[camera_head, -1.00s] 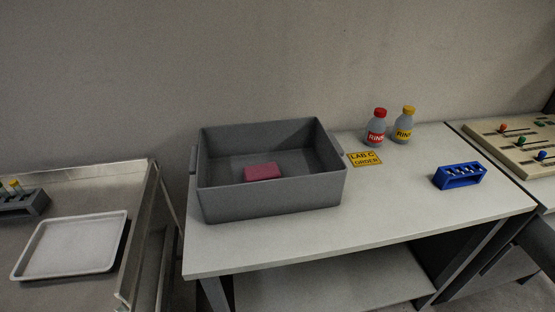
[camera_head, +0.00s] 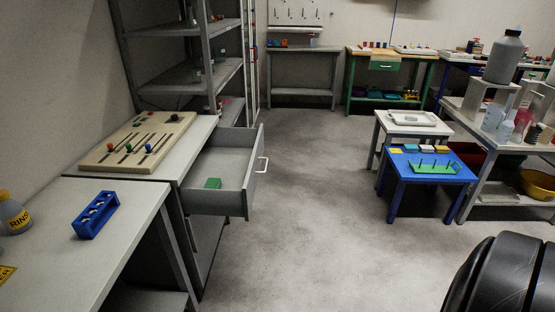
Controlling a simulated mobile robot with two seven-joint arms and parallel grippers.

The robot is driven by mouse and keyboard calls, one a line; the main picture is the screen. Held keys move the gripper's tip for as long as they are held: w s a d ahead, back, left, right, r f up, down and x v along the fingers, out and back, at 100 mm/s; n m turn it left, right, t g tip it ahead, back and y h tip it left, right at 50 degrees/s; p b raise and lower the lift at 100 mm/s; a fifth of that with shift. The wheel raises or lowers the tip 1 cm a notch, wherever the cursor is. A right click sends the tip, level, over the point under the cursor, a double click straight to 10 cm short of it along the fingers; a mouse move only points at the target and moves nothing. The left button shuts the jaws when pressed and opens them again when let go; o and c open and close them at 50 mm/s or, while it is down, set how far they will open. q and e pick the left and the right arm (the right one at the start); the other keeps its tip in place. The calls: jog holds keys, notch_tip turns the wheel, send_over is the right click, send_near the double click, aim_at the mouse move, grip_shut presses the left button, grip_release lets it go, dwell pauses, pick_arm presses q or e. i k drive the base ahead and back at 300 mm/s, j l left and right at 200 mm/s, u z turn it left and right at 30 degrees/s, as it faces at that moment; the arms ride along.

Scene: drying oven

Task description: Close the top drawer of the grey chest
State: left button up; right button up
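The grey chest (camera_head: 198,245) stands at the left, past the near white table. Its top drawer (camera_head: 248,196) is pulled out to the right, with a pale handle (camera_head: 262,164) on its front. A small green block (camera_head: 213,183) lies inside the drawer. A beige panel with coloured knobs (camera_head: 136,142) lies on top of the chest. A black rounded part of my own body shows at the bottom right. Neither gripper is in view.
A blue rack (camera_head: 95,214) and a bottle (camera_head: 13,213) stand on the near table. Grey shelves (camera_head: 186,75) rise behind the chest. Open floor (camera_head: 310,210) lies right of the drawer. A blue table (camera_head: 428,168) and a white table (camera_head: 411,131) stand farther right.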

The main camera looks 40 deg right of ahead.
aim_at(234, 155)
jog(key=i+l+z, duration=0.1)
jog(key=l+z, duration=0.4)
jog(key=i+l+z, duration=0.1)
jog(key=l+z, duration=0.15)
jog(key=z, duration=0.2)
